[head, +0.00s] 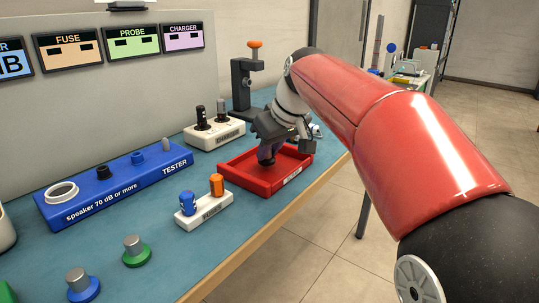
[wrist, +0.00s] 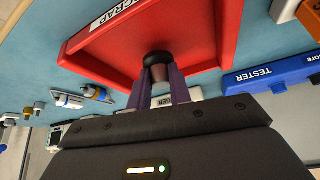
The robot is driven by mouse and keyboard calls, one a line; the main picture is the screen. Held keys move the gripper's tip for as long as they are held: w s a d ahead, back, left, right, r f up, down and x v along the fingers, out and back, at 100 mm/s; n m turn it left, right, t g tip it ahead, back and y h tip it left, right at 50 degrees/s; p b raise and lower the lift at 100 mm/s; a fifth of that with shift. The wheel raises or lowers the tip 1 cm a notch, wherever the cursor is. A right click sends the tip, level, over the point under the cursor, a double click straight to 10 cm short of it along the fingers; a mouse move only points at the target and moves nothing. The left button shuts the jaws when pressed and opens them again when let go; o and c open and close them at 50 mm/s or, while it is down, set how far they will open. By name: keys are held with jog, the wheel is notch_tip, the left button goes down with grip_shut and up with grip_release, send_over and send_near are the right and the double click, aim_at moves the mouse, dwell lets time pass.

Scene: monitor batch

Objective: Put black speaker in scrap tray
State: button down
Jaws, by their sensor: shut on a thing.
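The black speaker (wrist: 157,57) is a small dark round piece held between my gripper's purple fingertips in the wrist view. My gripper (head: 268,154) is shut on it and points down inside the outline of the scrap tray. The scrap tray (head: 235,183) is a shallow red tray with a white label on its front wall. Its red floor and wall fill the upper part of the wrist view (wrist: 200,30). The speaker is low over the tray floor; I cannot tell whether it touches. In the head view the fingers and wrist mostly hide it.
A blue tester block (head: 120,190) lies left of the tray. A white rack (head: 203,210) with blue and orange pieces stands in front. Another white rack (head: 214,134) with dark pieces and a black stand (head: 247,85) are behind. The table's front edge runs close to the tray.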

jog(key=shift+f, duration=0.45)
jog(key=shift+f, duration=0.1)
jog(key=c, duration=1.3)
grip_release()
jog(key=shift+f, duration=0.1)
jog(key=shift+s+r, duration=0.1)
jog(key=shift+r, duration=0.3)
jog(key=p+v, duration=0.1)
jog(key=v, duration=1.1)
jog(key=s+d+f+m+h, duration=0.1)
jog(key=s+d+f+m, duration=0.1)
jog(key=s+f, duration=0.5)
jog(key=s+d+f+m+h, duration=0.1)
jog(key=s+d+f+m, duration=0.2)
jog(key=s+d+f, duration=0.2)
jog(key=s+d+f+m+h, duration=0.1)
jog(key=s+d+f, duration=0.3)
jog(key=s+f, duration=0.5)
jog(key=shift+s+d+f+m+t+h, duration=0.2)
jog(key=shift+f+m, duration=0.2)
jog(key=shift+f, duration=0.25)
jog(key=shift+s+d+f+m+t+h, duration=0.1)
jog(key=shift+s+f+m+t, duration=0.1)
jog(key=shift+f+m, duration=0.35)
jog(key=shift+f, duration=0.1)
